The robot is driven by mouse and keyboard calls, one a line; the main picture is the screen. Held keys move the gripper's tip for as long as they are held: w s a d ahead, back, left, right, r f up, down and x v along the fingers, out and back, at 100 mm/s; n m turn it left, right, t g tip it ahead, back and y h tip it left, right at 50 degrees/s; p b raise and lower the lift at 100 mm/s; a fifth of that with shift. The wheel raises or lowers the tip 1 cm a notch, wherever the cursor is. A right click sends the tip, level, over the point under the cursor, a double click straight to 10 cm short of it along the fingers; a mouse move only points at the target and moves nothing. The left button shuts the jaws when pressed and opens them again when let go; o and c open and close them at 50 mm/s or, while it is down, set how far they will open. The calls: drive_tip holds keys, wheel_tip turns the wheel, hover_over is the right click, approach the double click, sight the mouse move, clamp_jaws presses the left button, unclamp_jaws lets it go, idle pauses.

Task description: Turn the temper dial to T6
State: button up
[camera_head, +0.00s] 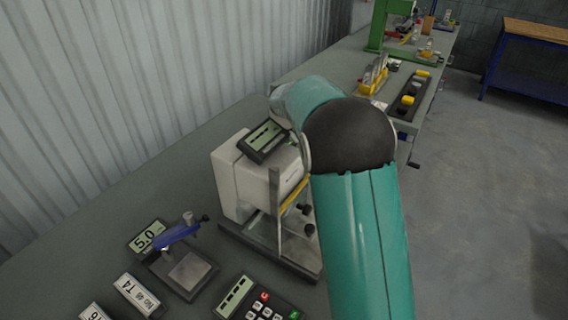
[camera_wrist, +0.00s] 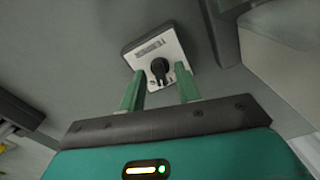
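The temper dial is a black knob (camera_wrist: 160,67) on a light plate with a dark rim (camera_wrist: 133,44), seen in the wrist view at the upper middle. Small markings are on the plate, too small to read, so the dial's setting cannot be told. My gripper (camera_wrist: 160,82) points at the dial with its two green fingers apart, one to each side below the knob. The fingers look open and empty; whether they touch the plate cannot be told. In the head view my teal arm hides the gripper and the dial.
In the head view a white tester with a display (camera_head: 263,139) stands beside my arm. A small gauge with a blue lever (camera_head: 178,236), white tags (camera_head: 138,294) and a keypad (camera_head: 262,302) lie in front. A pale block (camera_wrist: 285,55) is right of the dial.

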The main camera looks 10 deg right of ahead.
wheel_tip(320, 180, up, 14)
drive_tip(key=o, duration=0.4)
drive_tip(key=shift+f, duration=0.1)
drive_tip(key=shift+d+f, duration=0.1)
